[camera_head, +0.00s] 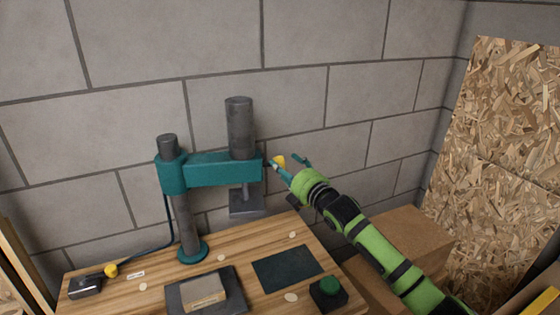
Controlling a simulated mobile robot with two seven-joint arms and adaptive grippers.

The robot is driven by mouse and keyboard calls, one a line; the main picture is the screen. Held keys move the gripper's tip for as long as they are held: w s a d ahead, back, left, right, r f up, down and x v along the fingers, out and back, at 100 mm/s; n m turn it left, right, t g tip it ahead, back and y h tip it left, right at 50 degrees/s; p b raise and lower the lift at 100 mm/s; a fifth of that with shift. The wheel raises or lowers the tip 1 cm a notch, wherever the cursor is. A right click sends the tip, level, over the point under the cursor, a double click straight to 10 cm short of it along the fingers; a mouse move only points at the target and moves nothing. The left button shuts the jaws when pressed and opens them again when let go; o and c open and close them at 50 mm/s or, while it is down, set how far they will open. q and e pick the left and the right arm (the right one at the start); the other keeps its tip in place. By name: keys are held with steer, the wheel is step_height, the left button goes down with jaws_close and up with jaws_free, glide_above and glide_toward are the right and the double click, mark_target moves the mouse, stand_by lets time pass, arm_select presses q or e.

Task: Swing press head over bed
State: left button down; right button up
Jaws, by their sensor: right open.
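The press stands on a wooden bench, with a dark post (187,222) in a teal base and a teal swing arm (215,171). Its press head, a grey cylinder (240,127) with a square plate (247,202) below, is at the arm's right end, near the wall and behind the bed. The bed looks to be the dark plate (232,297) at the front, with a tan block (203,288) on it. A yellow handle (279,161) shows at the arm's right end. My right gripper (287,164) is open at the handle; contact is unclear. My left gripper is out of view.
A dark flat mat (287,267) and a green button on a black box (328,291) lie on the bench at right. A black box with a yellow knob (111,270) and cable sits at left. Cardboard boxes (415,240) stand right; the block wall is close behind.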

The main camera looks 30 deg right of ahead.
mark_target(280, 163)
steer(key=shift+w+a+p, duration=0.2)
steer(key=shift+w+p, duration=0.15)
steer(key=shift+w, duration=1.35)
steer(key=shift+c, duration=0.4)
jaws_close()
